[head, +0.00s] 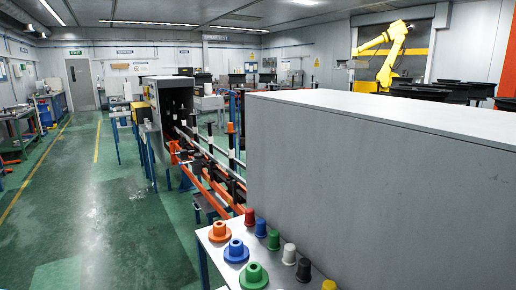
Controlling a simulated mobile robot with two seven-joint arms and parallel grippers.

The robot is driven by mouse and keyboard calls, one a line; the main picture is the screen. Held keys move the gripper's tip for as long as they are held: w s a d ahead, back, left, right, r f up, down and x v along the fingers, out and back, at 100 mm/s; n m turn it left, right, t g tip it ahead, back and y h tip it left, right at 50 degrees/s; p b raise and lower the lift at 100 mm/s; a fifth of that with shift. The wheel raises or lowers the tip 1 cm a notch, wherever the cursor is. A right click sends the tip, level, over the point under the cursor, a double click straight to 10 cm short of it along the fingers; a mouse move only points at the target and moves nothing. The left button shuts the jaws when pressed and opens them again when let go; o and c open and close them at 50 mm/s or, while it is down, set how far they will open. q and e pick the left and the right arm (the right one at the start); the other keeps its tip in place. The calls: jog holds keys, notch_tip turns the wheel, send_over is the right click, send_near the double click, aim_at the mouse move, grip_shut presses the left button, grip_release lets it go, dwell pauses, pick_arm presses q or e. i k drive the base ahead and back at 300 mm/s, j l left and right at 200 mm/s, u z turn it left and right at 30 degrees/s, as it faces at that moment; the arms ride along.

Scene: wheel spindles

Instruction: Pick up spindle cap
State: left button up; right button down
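Several coloured caps stand on a small white table (272,262) at the bottom middle of the head view. Three are wide and flanged: orange (220,233), blue (236,252) and green (254,277). Behind and to the right is a diagonal row of narrower, cup-shaped caps: red (249,217), blue (261,228), green (273,241), white (289,254), black (304,271) and yellow (328,285). The yellow one is cut off by the bottom edge. I cannot tell which is the spindle cap. Neither of my grippers is in view.
A large grey box-like housing (380,190) fills the right, close behind the caps. An orange-railed conveyor (212,180) with upright spindles runs back to a grey machine (172,100). A yellow robot arm (388,55) stands far back. Green floor (90,225) at left is open.

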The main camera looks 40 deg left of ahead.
aim_at(289, 259)
jog(key=k+j+u, duration=0.15)
jog(key=j, duration=1.4)
jog(key=k+j+u, duration=0.15)
jog(key=j, duration=1.35)
jog(key=i, duration=0.05)
